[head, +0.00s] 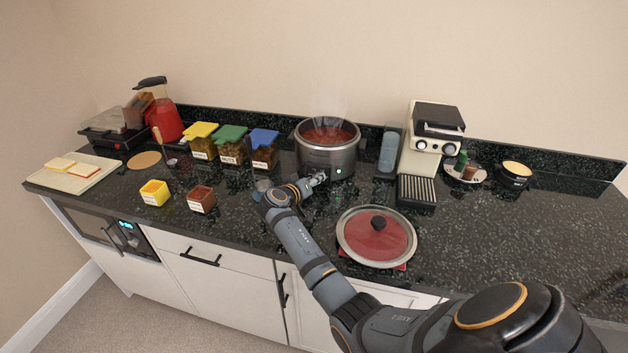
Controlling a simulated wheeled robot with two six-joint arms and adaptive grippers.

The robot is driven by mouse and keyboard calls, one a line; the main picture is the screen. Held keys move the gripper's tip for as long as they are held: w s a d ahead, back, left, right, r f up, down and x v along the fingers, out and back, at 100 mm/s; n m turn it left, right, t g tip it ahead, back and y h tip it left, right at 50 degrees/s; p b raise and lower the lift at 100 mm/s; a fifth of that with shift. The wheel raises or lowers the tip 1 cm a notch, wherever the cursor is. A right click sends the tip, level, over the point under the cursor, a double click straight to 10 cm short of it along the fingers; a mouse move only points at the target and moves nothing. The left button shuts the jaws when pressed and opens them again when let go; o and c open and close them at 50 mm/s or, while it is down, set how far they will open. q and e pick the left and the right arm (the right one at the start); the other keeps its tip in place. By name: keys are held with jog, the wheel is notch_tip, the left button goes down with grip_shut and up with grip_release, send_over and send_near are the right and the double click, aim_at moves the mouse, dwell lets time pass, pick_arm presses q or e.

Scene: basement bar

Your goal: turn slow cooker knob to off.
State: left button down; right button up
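The slow cooker (317,157) is a round grey metal pot at the back middle of the counter. Its lid is off, and red steaming food shows inside. A small pale spot, perhaps its knob or light, shows low on its front; I cannot read the knob's setting. My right arm reaches in from the lower right. My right gripper (318,180) is at the lower front of the cooker, just left of the pale spot. It is too small to tell whether it touches the cooker or is open or shut. My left gripper is out of view.
A glass lid with a dark knob (378,223) lies on a red mat in front of the cooker. A coffee machine (433,140) stands to the right. Lidded jars (231,152) stand to the left. The right part of the counter (540,235) is clear.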

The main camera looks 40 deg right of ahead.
jog(key=shift+d+f, duration=0.1)
jog(key=c, duration=0.5)
grip_shut()
jog(key=shift+w+f+n+g+h+b, duration=0.15)
jog(key=shift+n+g+h+b, duration=0.3)
jog(key=shift+n+b, duration=0.7)
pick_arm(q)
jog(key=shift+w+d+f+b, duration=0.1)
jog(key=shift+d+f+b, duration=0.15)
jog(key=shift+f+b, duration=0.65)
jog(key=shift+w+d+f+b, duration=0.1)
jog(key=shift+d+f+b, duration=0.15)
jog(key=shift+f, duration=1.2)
pick_arm(e)
jog(key=shift+f+n+h, duration=0.1)
jog(key=shift+n+h, duration=0.65)
jog(key=shift+n, duration=0.6)
jog(key=o, duration=1)
grip_release()
